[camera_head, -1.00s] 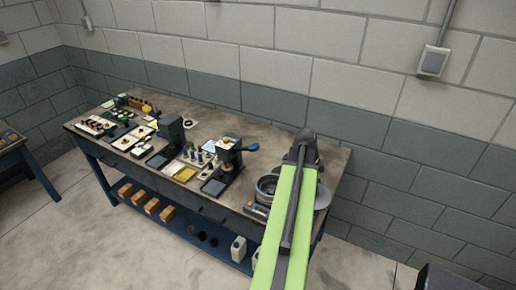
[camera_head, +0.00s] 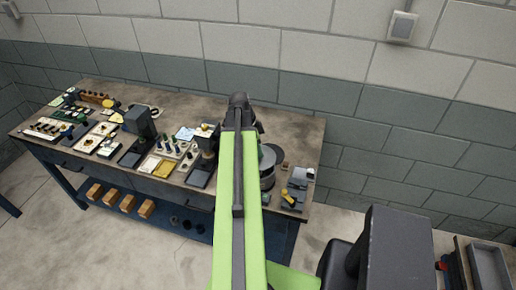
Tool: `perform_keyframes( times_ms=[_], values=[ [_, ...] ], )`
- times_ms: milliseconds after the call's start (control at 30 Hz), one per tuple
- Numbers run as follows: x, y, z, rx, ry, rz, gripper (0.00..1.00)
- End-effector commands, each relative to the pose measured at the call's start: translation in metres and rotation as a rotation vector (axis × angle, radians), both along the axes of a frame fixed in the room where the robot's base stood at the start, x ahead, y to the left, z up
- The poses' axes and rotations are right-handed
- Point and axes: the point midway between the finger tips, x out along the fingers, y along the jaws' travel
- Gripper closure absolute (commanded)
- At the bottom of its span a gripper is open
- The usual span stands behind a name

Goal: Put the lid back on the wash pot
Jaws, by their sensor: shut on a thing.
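My gripper (camera_head: 240,104) is at the far end of my green arm, over the right part of the workbench. It points away from me, and my arm hides most of its jaws. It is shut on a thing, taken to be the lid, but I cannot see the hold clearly. The wash pot (camera_head: 267,180) is a round grey vessel just right of my arm, partly hidden by it. A grey round top shows at the pot, with a darker curved edge at its right. I cannot tell whether that is the lid or the pot's rim.
The workbench (camera_head: 300,130) stands along a block wall. Small tools and a yellow-handled piece (camera_head: 289,198) lie right of the pot. A dark press (camera_head: 139,122), trays and small parts crowd the left. Bare bench top lies behind the pot. Wooden blocks (camera_head: 127,203) sit on the lower shelf.

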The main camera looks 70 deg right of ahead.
Motion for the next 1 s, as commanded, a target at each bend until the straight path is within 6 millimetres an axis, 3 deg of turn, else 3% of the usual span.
perform_keyframes(
  times_ms=[33, 333, 1000],
  values=[
    [0.0, 0.0, -0.012, 0.0, 0.0, -0.001, 1.0],
    [-0.001, -0.001, -0.043, 0.0, 0.0, -0.001, 1.0],
    [-0.001, -0.001, -0.044, 0.0, 0.0, -0.002, 1.0]
  ],
)
